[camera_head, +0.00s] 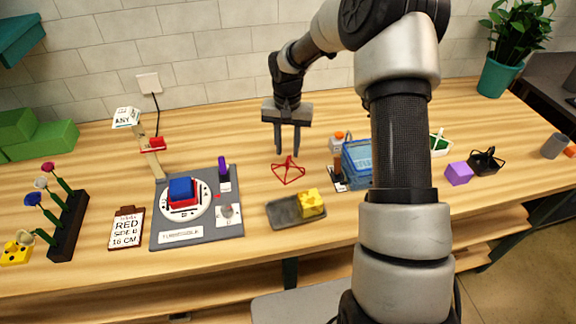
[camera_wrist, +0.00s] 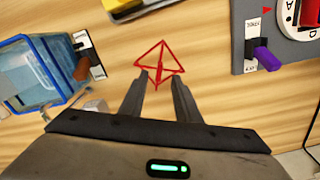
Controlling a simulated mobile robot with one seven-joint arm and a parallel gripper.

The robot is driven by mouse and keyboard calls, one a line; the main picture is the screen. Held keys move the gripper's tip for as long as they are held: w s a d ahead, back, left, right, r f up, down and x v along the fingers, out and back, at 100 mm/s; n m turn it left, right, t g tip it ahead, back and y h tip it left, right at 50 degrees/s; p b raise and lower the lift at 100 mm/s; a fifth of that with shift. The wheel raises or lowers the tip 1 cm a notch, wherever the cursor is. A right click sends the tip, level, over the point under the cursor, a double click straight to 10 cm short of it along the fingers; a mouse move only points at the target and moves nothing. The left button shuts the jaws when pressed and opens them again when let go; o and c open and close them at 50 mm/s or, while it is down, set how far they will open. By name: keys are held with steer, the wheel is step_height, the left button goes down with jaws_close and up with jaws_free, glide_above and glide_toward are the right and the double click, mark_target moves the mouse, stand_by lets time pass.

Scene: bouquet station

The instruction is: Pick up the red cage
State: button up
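The red cage (camera_head: 288,171) is a small red wire frame, wide at the base and narrowing to a peak. It stands on the wooden table (camera_head: 330,240), right of the turntable board. My gripper (camera_head: 287,152) points down just above it, with its two fingers apart. In the wrist view the red cage (camera_wrist: 160,62) lies just beyond the fingertips of my gripper (camera_wrist: 160,78), with its peak between them. The fingers look empty. I cannot tell whether they touch the wire.
A blue basket (camera_head: 357,163) stands close right of the cage. A grey tray with a yellow block (camera_head: 311,203) lies in front. The turntable board (camera_head: 197,236) with a purple lever (camera_head: 223,168) is left. A purple cube (camera_head: 459,173) and black cage (camera_head: 486,161) are farther right.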

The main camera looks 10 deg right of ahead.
mark_target(288, 159)
steer(key=shift+d+f, duration=0.1)
steer(key=shift+f, duration=1.9)
jaws_close()
